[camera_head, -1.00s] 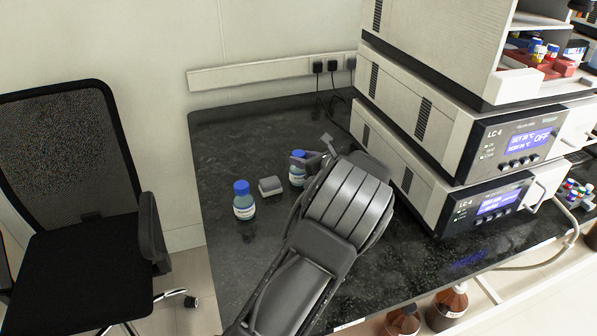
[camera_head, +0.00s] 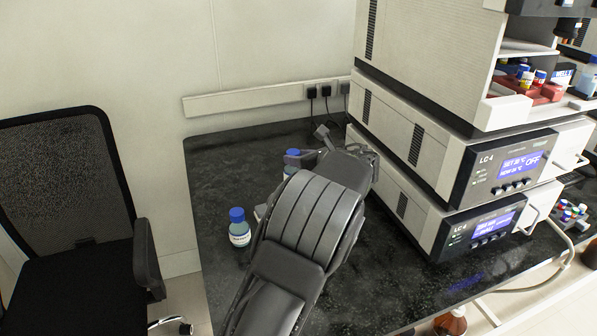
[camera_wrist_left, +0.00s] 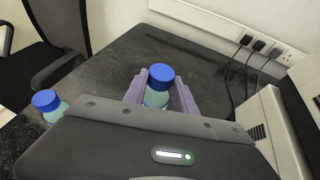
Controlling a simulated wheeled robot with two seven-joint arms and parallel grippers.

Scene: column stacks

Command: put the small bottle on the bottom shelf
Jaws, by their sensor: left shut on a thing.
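A small bottle with a blue cap (camera_head: 291,156) and pale label is between the fingers of my left gripper (camera_head: 304,161), seen partly behind my arm. In the left wrist view the same bottle (camera_wrist_left: 156,97) stands upright between the purple-grey fingers (camera_wrist_left: 160,90), which are shut on it. A second blue-capped bottle (camera_head: 239,232) stands on the dark bench to the left, apart from the gripper; it also shows in the left wrist view (camera_wrist_left: 49,106). My right gripper is not in view. No bottom shelf can be clearly made out.
Stacked white instruments (camera_head: 470,165) stand close to the right of my left arm. A black chair (camera_head: 75,215) is at the left. A brown bottle (camera_head: 450,321) shows below the bench's front edge.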

